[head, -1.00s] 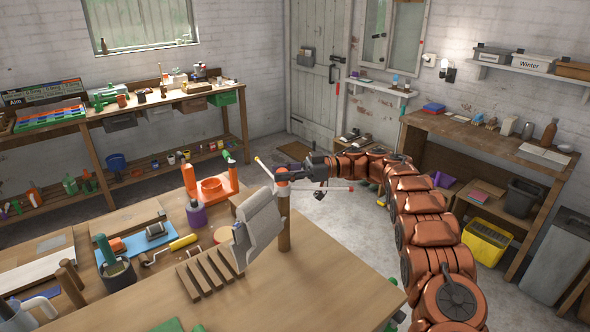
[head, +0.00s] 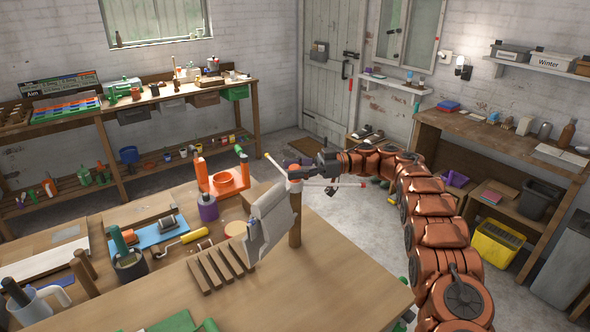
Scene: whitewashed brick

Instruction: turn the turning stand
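The turning stand is a wooden post (head: 295,222) on the workbench (head: 300,285). It has an orange hub (head: 294,187) on top and thin rods reaching out, with small coloured tips. A grey cloth-like piece (head: 268,222) hangs from its left side, tilted. My dark gripper (head: 308,168) is at the upper right of the hub, beside the rods. It looks very close to the stand, but I cannot tell whether it touches. Its fingers are small and overlap the rods, so their opening is unclear.
A slatted wooden rack (head: 222,268) lies just left of the stand. A purple bottle (head: 207,207), an orange tool holder (head: 222,182) and a yellow-handled roller (head: 192,237) stand or lie further left. The bench front is mostly clear. A yellow bin (head: 498,245) stands at right.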

